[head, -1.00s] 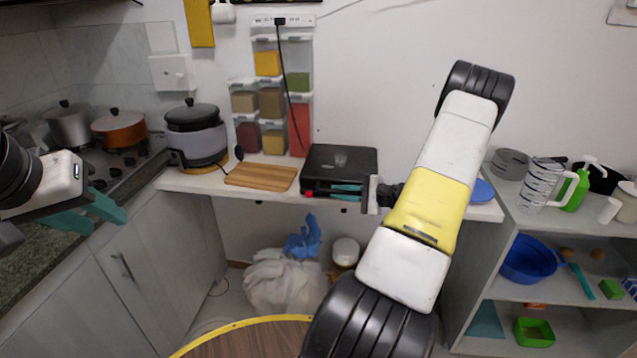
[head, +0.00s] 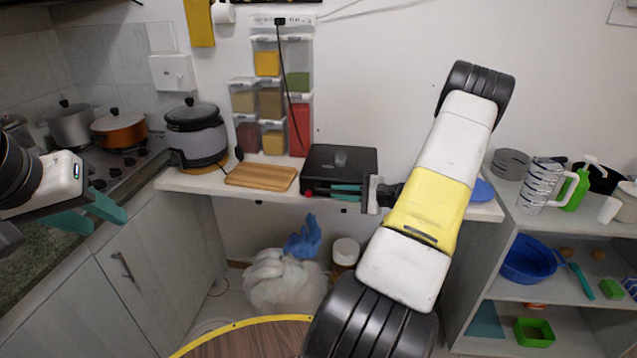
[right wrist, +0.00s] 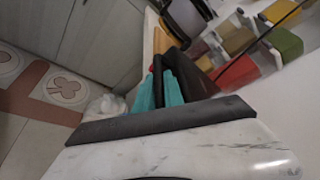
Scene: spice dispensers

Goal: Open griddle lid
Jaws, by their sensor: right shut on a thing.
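The black griddle (head: 341,160) sits on the white counter with its lid down, a small clear patch on top. My right gripper (head: 346,191) reaches in from the right to the griddle's front edge. It is shut on the black griddle handle; in the right wrist view, the teal fingers (right wrist: 160,90) lie on either side of a dark bar, the griddle handle (right wrist: 172,68). The fingers and wrist hide part of the griddle's front. My left gripper (head: 92,214) is at the far left, open and empty, in front of the stove counter, well away from the griddle.
A wooden board (head: 261,176) lies just left of the griddle, with a rice cooker (head: 196,140) beyond it. Stacked spice dispensers (head: 271,102) stand behind against the wall, a black cord hanging before them. A blue plate (head: 483,191) lies right of the griddle.

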